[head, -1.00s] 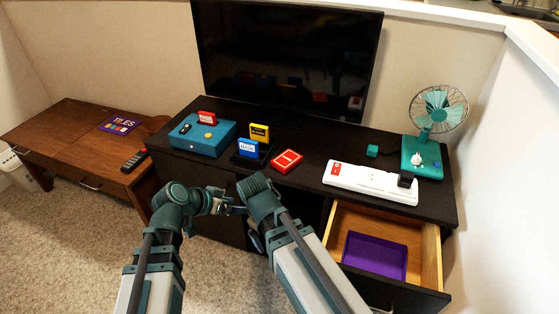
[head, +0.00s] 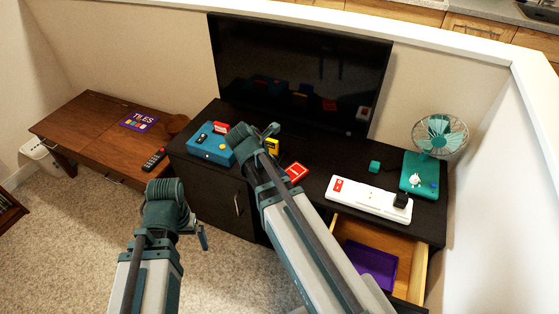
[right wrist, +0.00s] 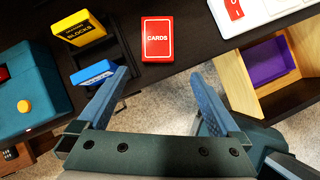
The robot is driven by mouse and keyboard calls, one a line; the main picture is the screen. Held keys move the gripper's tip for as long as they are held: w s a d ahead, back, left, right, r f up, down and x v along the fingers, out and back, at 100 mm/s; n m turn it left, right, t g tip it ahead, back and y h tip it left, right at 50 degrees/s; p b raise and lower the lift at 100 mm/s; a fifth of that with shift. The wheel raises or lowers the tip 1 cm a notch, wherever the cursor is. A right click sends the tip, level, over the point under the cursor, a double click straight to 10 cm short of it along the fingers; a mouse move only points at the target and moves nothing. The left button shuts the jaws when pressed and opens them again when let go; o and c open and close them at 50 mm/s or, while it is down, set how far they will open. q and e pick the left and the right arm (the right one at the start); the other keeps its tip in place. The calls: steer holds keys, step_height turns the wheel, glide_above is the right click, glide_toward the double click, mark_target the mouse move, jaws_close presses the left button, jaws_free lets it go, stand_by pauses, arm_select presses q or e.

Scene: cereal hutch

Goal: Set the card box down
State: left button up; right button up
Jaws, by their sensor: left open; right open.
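The red card box (head: 296,172), marked CARDS, lies on the black cabinet top in the head view. It shows whole in the right wrist view (right wrist: 157,40), just beyond my right fingertips. My right gripper (right wrist: 160,76) is open and empty, with a gap between its fingers and the box. In the head view my right arm hides that gripper. My left gripper (head: 202,236) is open and empty, low over the carpet in front of the cabinet, away from the box.
A black holder (right wrist: 122,66) with yellow (right wrist: 78,27) and blue (right wrist: 92,72) boxes stands left of the card box. A teal box (head: 206,146) is further left. A white power strip (head: 366,197) lies right, above an open drawer with a purple tray (head: 372,262). The television (head: 300,75) stands behind.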

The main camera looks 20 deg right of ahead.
steer(key=r, duration=0.1)
steer(key=n+b, duration=0.1)
steer(key=b, duration=0.6)
glide_toward(294, 172)
steer(key=f, duration=0.3)
steer(key=shift+w+d, duration=0.1)
steer(key=shift+w, duration=0.15)
steer(key=shift+d+f, duration=0.2)
steer(key=shift+f, duration=0.05)
arm_select(q)
step_height(294, 172, down, 6)
steer(key=a, duration=0.1)
steer(key=shift+s+a+n+y, duration=0.2)
steer(key=shift+s+n+y, duration=0.1)
steer(key=shift+n, duration=0.1)
arm_select(e)
steer(key=b+x, duration=0.2)
steer(key=d+b+x, duration=0.1)
steer(key=b+x, duration=0.1)
steer(key=x, duration=0.1)
steer(key=shift+r, duration=0.1)
arm_select(q)
step_height(294, 172, down, 4)
steer(key=shift+f, duration=0.1)
arm_select(e)
steer(key=shift+r, duration=0.1)
steer(key=c, duration=1.2)
